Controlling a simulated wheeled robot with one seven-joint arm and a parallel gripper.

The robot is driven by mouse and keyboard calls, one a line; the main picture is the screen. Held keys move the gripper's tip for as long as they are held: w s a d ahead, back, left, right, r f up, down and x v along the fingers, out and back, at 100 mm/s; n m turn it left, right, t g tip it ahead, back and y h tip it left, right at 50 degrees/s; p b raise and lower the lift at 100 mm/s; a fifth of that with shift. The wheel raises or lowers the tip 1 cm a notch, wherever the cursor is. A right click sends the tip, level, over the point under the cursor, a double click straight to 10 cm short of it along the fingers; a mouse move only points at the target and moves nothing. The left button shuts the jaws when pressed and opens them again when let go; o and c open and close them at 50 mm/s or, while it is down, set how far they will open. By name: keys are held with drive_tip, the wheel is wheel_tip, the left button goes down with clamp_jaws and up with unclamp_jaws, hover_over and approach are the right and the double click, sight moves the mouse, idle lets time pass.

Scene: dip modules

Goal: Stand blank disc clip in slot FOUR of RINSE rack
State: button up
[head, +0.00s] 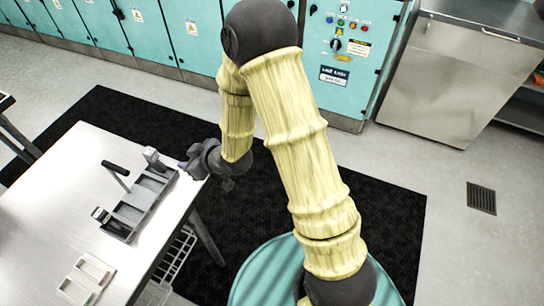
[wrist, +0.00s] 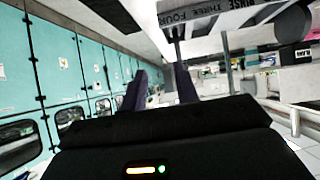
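A dark grey rack (head: 128,215) lies near the right edge of the metal table, with a raised block at each end. My gripper (head: 184,165) is just right of the rack's far end. In the wrist view, its two purplish fingers (wrist: 160,88) stand apart with no held object clear between them. No disc is recognisable.
The table's left part is clear. A wire shelf (head: 175,255) is under its right edge. Teal cabinets (head: 180,35) and a steel unit (head: 450,90) line the back.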

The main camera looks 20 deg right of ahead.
drive_tip(key=s+d+r+m+g+h, duration=0.1)
drive_tip(key=s+d+r+m+h, duration=0.1)
drive_tip(key=d, duration=0.5)
drive_tip(key=s+d+r+m+g+h, duration=0.2)
drive_tip(key=s+d+r+m+h, duration=0.1)
drive_tip(key=s+d, duration=0.4)
drive_tip(key=s+d+r+m+g+h, duration=0.2)
drive_tip(key=s+d+r+m+h, duration=0.1)
drive_tip(key=d, duration=0.5)
drive_tip(key=shift+s+d+r+m, duration=0.35)
drive_tip(key=shift+s+r+m, duration=0.4)
drive_tip(key=shift+s, duration=0.3)
